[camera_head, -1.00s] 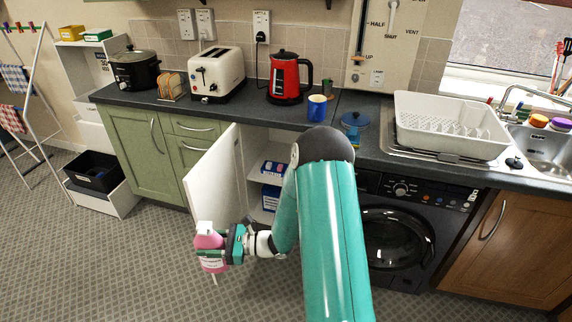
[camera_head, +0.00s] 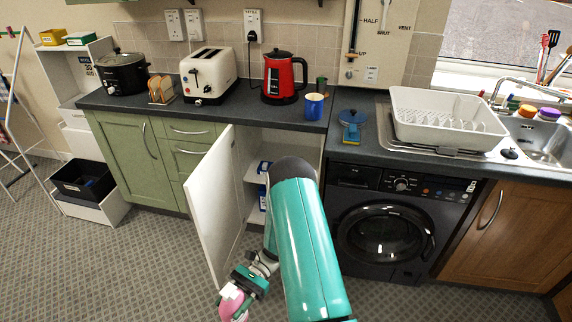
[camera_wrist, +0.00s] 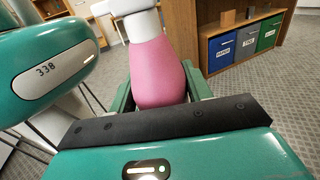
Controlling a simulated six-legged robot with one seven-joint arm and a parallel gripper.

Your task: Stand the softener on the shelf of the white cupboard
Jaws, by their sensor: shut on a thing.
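The softener (camera_head: 231,303) is a pink bottle low in the head view, at the front of the cupboard door. It fills the middle of the wrist view (camera_wrist: 158,75), with its white top (camera_wrist: 140,22) at the upper edge. My gripper (camera_head: 240,292) is shut on its body; the jaws (camera_wrist: 160,95) show on both sides of it. The white cupboard (camera_head: 285,142) is under the worktop with its door (camera_head: 215,195) swung open to the left. Its shelf (camera_head: 254,176) shows partly; my arm hides much of the interior.
Blue packs (camera_head: 263,168) stand inside the cupboard beside my arm. The washing machine (camera_head: 385,235) is right of the cupboard. The open door's edge is close to my gripper. A toaster (camera_head: 209,73), red kettle (camera_head: 284,80) and blue mug (camera_head: 314,106) stand on the worktop.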

